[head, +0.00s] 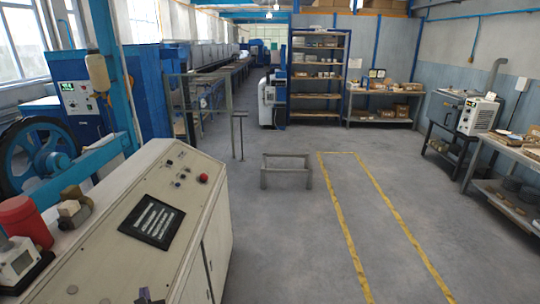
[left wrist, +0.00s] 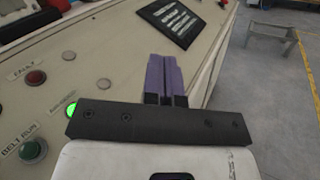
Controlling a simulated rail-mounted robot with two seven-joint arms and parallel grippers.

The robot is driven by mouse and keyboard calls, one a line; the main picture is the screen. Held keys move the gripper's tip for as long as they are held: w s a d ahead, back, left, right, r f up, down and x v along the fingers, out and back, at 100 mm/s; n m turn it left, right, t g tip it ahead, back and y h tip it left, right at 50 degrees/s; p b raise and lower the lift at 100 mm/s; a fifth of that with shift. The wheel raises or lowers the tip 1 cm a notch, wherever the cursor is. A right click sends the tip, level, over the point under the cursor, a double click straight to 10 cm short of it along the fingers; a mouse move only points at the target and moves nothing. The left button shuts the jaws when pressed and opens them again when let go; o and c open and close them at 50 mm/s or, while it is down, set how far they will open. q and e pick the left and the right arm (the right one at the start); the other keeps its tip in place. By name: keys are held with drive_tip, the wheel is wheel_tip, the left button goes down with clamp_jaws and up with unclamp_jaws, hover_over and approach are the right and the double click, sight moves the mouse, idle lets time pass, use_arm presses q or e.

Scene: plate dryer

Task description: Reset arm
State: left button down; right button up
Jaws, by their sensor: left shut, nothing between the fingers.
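My left gripper (head: 146,294) shows at the bottom edge of the head view, over the near end of the control console (head: 120,245). In the left wrist view its two purple fingers (left wrist: 162,62) are pressed together and empty, above the console's sloped top (left wrist: 110,50). Left of it are a lit green lamp (left wrist: 71,109), a green button (left wrist: 33,150) labelled BELT RUN, and a dark red lamp (left wrist: 36,78) labelled FAULT. The gripper looks clear of these. My right gripper is in neither view.
A red container (head: 26,222) and a small white device (head: 18,262) stand at the console's left. A red button (head: 203,178) sits near its far end. A low metal frame (head: 286,165) stands on the open floor. Loaded workbenches line the right wall.

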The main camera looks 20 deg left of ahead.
use_arm(q)
drive_tip(key=w+d+r+m+t+h, duration=0.15)
drive_tip(key=d+r+m+h, duration=0.25)
drive_tip(key=d+m+h, duration=0.95)
drive_tip(key=w+d+r+m+t+h, duration=0.1)
drive_tip(key=d+r+m+t+h, duration=0.4)
drive_tip(key=m, duration=1.6)
drive_tip(key=s+d+f+m+g+y, duration=0.25)
drive_tip(key=s+f+g, duration=0.35)
drive_tip(key=s, duration=0.5)
drive_tip(key=s+d+f+m+g+y, duration=0.1)
drive_tip(key=s+d+f+m+g, duration=0.3)
drive_tip(key=s+f, duration=0.55)
drive_tip(key=s+d+f+m+g+y, duration=0.1)
drive_tip(key=s+d+f+m+g, duration=0.15)
drive_tip(key=s+f+g, duration=0.65)
wheel_tip(320, 180, up, 24)
drive_tip(key=s+a+t+p, duration=0.1)
drive_tip(key=s+t+p, duration=0.1)
drive_tip(key=p, duration=1.7)
drive_tip(key=shift+m+t+p, duration=0.35)
drive_tip(key=shift+t, duration=0.1)
